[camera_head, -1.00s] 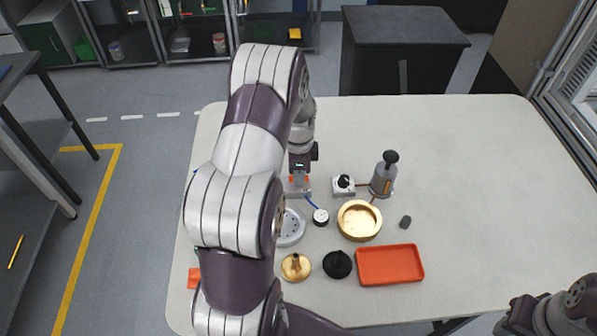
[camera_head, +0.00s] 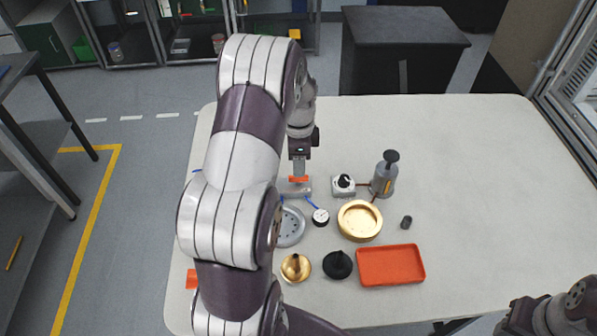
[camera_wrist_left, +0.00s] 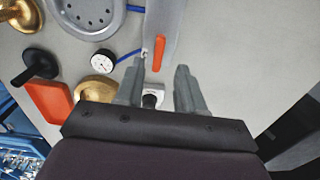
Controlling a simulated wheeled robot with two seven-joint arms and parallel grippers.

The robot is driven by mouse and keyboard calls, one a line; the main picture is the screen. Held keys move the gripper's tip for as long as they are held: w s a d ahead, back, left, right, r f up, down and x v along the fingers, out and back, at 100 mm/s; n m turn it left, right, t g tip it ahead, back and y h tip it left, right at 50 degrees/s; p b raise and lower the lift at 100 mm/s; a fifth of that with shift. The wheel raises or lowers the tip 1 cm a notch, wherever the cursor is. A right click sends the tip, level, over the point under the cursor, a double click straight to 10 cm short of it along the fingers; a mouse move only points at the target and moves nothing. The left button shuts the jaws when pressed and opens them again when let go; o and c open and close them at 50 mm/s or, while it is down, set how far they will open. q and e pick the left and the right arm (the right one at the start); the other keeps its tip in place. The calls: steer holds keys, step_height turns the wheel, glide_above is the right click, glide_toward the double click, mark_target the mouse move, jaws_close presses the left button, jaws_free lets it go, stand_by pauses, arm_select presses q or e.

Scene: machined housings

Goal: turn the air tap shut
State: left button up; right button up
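The air tap (camera_head: 296,189) is a grey body with an orange lever (camera_head: 299,179), on the table with a blue hose to a gauge. In the left wrist view the orange lever (camera_wrist_left: 157,54) lies roughly along the grey body (camera_wrist_left: 168,18). My left gripper (camera_head: 298,178) points down over the tap. In the wrist view its two fingers (camera_wrist_left: 163,66) are spread, with the lever showing between and beyond the tips; contact cannot be told. My right gripper (camera_head: 525,315) is at the lower right corner, its fingers not clear.
A round gauge (camera_head: 320,216), a knob on a white block (camera_head: 343,185), a grey cylinder with black top (camera_head: 384,178) and a brass ring (camera_head: 359,221) stand close right of the tap. An orange tray (camera_head: 391,265) lies in front. The table's right side is clear.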

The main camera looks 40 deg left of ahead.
arm_select(q)
step_height(320, 180, up, 8)
steer(key=shift+r, duration=0.2)
stand_by(0.3)
